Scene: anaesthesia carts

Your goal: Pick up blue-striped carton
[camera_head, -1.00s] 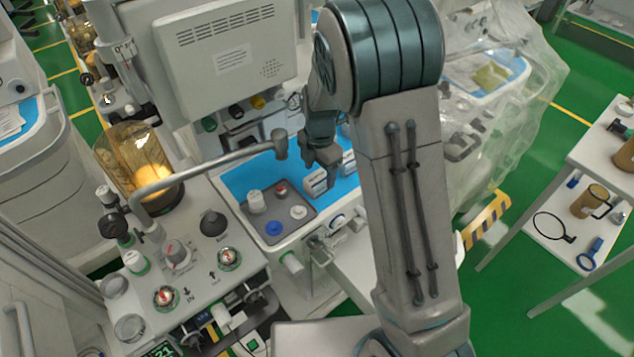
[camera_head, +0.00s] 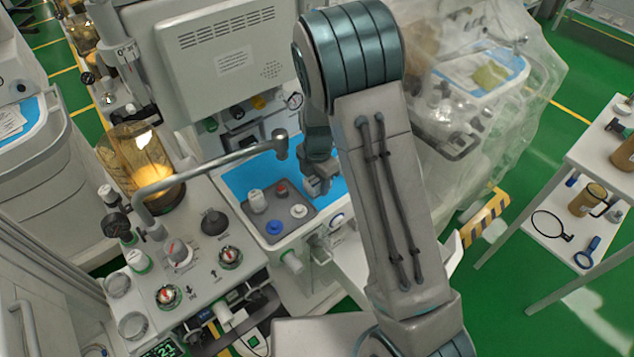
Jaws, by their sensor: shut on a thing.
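My gripper (camera_head: 319,184) is over the blue work surface (camera_head: 248,178) of the anaesthesia cart, beside the right edge of the grey tray. It is shut on a small pale carton (camera_head: 311,187), taken to be the blue-striped carton. Only a bit of the carton shows past the jaws, and its stripe is too small to make out. I cannot tell whether the carton touches the surface. My arm hides the area to the right of the gripper.
The grey tray (camera_head: 264,226) holds a white jar (camera_head: 257,201), a red-topped vial (camera_head: 281,189) and small caps. A metal pipe (camera_head: 215,160) arches close to the left of my gripper. A monitor (camera_head: 225,60) stands behind. A plastic-draped cart (camera_head: 480,100) is at the right.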

